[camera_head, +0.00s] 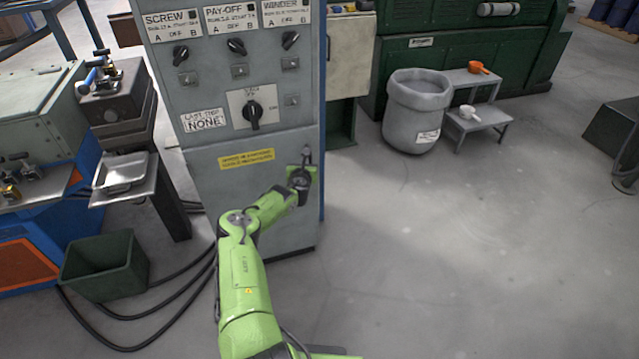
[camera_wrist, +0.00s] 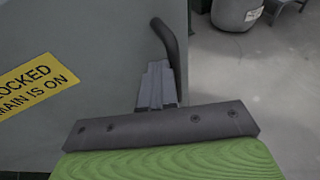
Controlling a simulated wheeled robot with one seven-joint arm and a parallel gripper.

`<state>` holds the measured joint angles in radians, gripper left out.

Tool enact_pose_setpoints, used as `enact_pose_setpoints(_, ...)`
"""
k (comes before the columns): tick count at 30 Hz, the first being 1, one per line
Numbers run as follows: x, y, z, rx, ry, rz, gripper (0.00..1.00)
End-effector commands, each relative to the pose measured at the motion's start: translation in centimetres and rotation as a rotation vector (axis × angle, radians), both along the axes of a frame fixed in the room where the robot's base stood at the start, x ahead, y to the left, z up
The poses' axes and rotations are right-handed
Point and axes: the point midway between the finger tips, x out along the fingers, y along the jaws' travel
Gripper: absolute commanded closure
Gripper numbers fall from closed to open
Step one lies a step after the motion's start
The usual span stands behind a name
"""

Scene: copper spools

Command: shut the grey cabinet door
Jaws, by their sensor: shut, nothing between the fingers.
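The grey cabinet (camera_head: 215,215) stands in the centre of the head view. Its lower door (camera_head: 225,190) carries a yellow label (camera_head: 246,159) and looks about flush with the panel above; I cannot tell whether a small gap is left. A dark curved handle (camera_wrist: 168,45) is at the door's right edge in the wrist view, and its top shows in the head view (camera_head: 307,154). My gripper (camera_wrist: 157,85) is shut and empty, its fingertips close to the door face just beside the handle's lower end. Whether they touch the door is unclear.
A control panel with knobs (camera_head: 252,112) is above the door. A grey bin (camera_head: 415,115) and a small step stand (camera_head: 480,118) are at the right rear. A green crate (camera_head: 105,265) and black cables lie at the left. The floor to the right is clear.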

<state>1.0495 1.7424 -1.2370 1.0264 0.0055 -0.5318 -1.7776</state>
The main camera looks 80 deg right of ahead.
Motion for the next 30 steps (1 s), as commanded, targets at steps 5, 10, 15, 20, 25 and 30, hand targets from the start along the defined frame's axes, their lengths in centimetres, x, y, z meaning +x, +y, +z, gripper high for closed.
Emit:
enact_pose_setpoints(5, -0.8, 1.7, 0.5, 0.006, 0.000, -0.006, 1.00)
enact_pose_setpoints(10, -1.8, 3.9, 1.2, 0.008, 0.002, -0.008, 1.00)
enact_pose_setpoints(15, -3.0, 6.8, 2.1, 0.010, 0.002, -0.009, 1.00)
enact_pose_setpoints(20, -3.8, 8.6, 2.6, 0.009, 0.002, -0.008, 1.00)
enact_pose_setpoints(25, -4.0, 9.0, 2.5, 0.009, -0.001, -0.007, 1.00)
enact_pose_setpoints(30, -4.0, 9.0, 2.5, 0.009, -0.001, -0.007, 1.00)
